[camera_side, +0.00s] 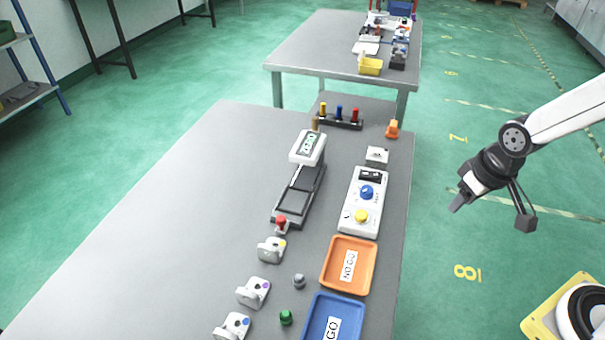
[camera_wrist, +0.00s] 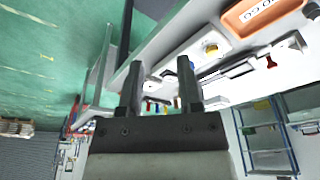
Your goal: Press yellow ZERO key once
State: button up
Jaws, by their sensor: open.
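The yellow key (camera_side: 361,216) is a round button at the near end of a white box (camera_side: 352,228) on the grey table. A blue round knob (camera_side: 366,192) and a dark display (camera_side: 371,175) sit farther along the same box. The yellow key also shows in the wrist view (camera_wrist: 210,48), beyond my fingers. My gripper (camera_side: 490,205) is off the table's right side, above the green floor, well apart from the box. In the wrist view my gripper (camera_wrist: 159,85) has its two dark fingers spread with nothing between them.
An orange NO GO tray (camera_side: 325,283) and a blue GO tray (camera_side: 309,325) lie on the table's near right. A gauge stand (camera_side: 284,218) is left of the white box, with several white castings (camera_side: 254,291) nearer. The table's left is clear.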

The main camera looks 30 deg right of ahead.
grip_shut()
dwell(1.4)
